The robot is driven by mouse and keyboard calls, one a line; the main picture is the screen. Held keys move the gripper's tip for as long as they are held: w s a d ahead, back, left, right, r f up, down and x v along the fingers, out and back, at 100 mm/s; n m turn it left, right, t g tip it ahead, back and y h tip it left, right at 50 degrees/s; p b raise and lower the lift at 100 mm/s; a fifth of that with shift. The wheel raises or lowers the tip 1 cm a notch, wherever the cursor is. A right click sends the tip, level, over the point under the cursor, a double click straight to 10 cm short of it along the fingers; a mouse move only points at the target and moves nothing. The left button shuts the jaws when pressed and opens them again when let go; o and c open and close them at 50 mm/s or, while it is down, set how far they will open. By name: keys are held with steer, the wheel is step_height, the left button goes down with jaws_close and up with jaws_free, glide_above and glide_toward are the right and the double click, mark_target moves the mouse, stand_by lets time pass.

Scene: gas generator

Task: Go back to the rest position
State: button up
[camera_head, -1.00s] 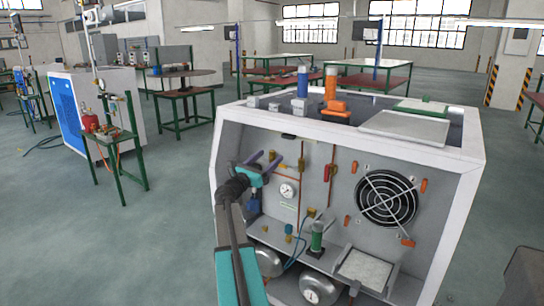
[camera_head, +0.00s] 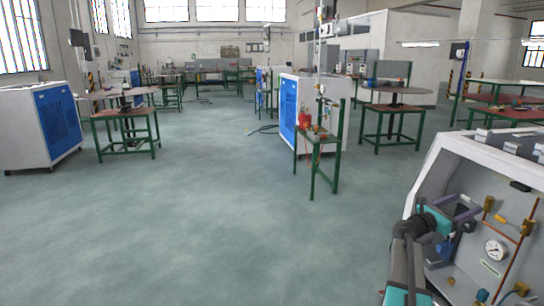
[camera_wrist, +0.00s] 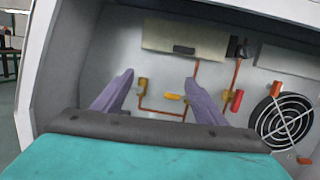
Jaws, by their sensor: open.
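My gripper (camera_head: 466,212) is at the right of the head view, in front of the open face of the white gas generator cabinet (camera_head: 428,180). In the wrist view, my gripper (camera_wrist: 158,88) shows two purple fingers spread apart with nothing between them. Beyond the fingers is the grey inner panel (camera_wrist: 115,52) with copper pipes, a yellow valve handle (camera_wrist: 173,97) and a red valve handle (camera_wrist: 237,100). A round gauge (camera_head: 495,250) sits on the panel right of my gripper in the head view. I cannot tell the exact gap between fingertips and panel.
A fan grille (camera_wrist: 282,117) is at the right of the wrist view. In the head view, a green-framed stand (camera_head: 322,140) with a red item is at the centre, and a blue-and-white cabinet (camera_head: 58,122) is at the left. The floor (camera_head: 190,220) at centre and left is clear.

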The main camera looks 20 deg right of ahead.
steer(key=w+a+f+n+t+y+p, duration=0.1)
steer(key=w+a+f+n+t+y, duration=0.1)
steer(key=w+a+f, duration=0.5)
steer(key=w+a+f+n+t+y+p, duration=0.15)
steer(key=w+a+f, duration=0.25)
steer(key=a+f, duration=0.55)
steer(key=s+a+f+m+y+p, duration=0.1)
steer(key=s+a+f+y, duration=0.1)
steer(key=a+f, duration=0.8)
steer(key=s+a+f+m+y+p, duration=0.1)
steer(key=s+a+f+y, duration=0.15)
steer(key=a+f, duration=0.75)
steer(key=s+a+f+m+g+y+p, duration=0.2)
steer(key=s+a+f+m+g+y, duration=0.3)
steer(key=s+a+f, duration=1.1)
steer(key=s+a+f+m+g+y, duration=0.3)
steer(key=s+a+m+y, duration=0.4)
steer(key=s+a+m, duration=0.7)
steer(key=shift+s+a, duration=1.15)
steer(key=shift+a, duration=0.5)
